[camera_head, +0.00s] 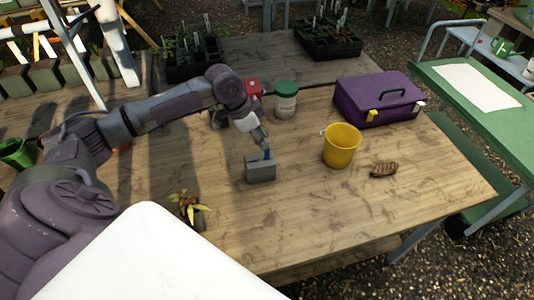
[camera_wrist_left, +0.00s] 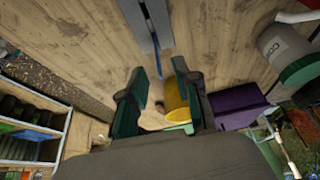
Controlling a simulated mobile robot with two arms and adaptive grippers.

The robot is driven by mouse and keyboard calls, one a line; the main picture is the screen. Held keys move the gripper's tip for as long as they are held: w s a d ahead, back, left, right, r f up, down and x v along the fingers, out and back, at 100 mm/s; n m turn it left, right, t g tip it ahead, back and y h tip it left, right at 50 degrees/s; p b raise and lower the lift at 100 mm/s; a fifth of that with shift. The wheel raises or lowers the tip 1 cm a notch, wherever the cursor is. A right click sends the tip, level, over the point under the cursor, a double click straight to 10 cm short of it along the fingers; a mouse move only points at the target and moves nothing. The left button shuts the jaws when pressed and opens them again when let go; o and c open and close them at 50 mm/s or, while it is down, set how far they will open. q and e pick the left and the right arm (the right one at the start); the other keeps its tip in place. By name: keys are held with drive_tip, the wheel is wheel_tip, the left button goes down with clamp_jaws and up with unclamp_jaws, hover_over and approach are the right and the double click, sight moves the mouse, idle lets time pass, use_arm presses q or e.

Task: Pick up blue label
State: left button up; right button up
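A thin blue label (camera_head: 267,154) stands upright in a grey block (camera_head: 260,170) on the wooden table. In the left wrist view the blue label (camera_wrist_left: 157,55) reaches from the grey block (camera_wrist_left: 146,18) toward the gap between my fingertips. My left gripper (camera_head: 258,137) is just above the block, close to the label. In the left wrist view my left gripper (camera_wrist_left: 159,72) has its two teal fingers apart, one on either side of the label's end in the picture. I cannot tell whether either finger touches the label. My right gripper is not in view.
A yellow bucket (camera_head: 341,147), a brown pinecone-like object (camera_head: 384,169) and a purple toolbox (camera_head: 376,101) stand to the right. A green-lidded jar (camera_head: 285,102) is behind. A small potted plant (camera_head: 189,208) is at front left. The table's front right is clear.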

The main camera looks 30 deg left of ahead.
sight(267, 156)
use_arm(q)
drive_tip(key=p+x, duration=0.1)
drive_tip(key=x, duration=0.2)
drive_tip(key=shift+d+f, duration=0.1)
drive_tip(key=shift+d, duration=0.1)
drive_tip(key=x, duration=0.2)
drive_tip(key=shift+w+f+p, duration=0.15)
drive_tip(key=shift+f+p, duration=0.1)
drive_tip(key=shift+p, duration=0.15)
drive_tip(key=shift+w+d+f, duration=0.1)
drive_tip(key=shift+d+f, duration=0.05)
drive_tip(key=shift+f, duration=0.2)
clamp_jaws()
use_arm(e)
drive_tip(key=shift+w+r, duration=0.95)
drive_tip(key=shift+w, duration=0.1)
